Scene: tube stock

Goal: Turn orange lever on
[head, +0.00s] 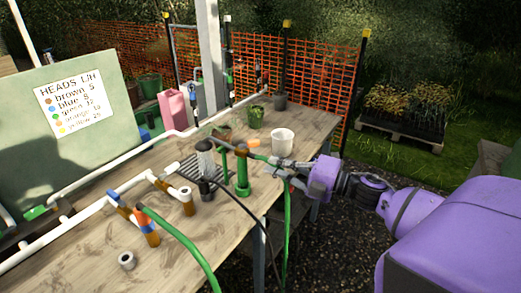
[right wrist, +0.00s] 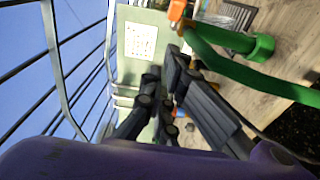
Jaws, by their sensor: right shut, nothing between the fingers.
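The orange lever (head: 253,143) shows as a small orange piece at the top of the green standpipe (head: 242,170), toward the bench's right side. In the right wrist view an orange part (right wrist: 177,11) sits at the end of the green pipe (right wrist: 215,60), near the top edge. My right gripper (head: 272,161) is shut and empty, just right of the standpipe and slightly below the lever. In the right wrist view its dark fingers (right wrist: 173,52) point toward the pipe, with the orange part beyond their tips. The lever's exact angle is too small to tell. My left gripper does not show.
A white cup (head: 282,141) and a green pot (head: 256,117) stand behind the gripper.

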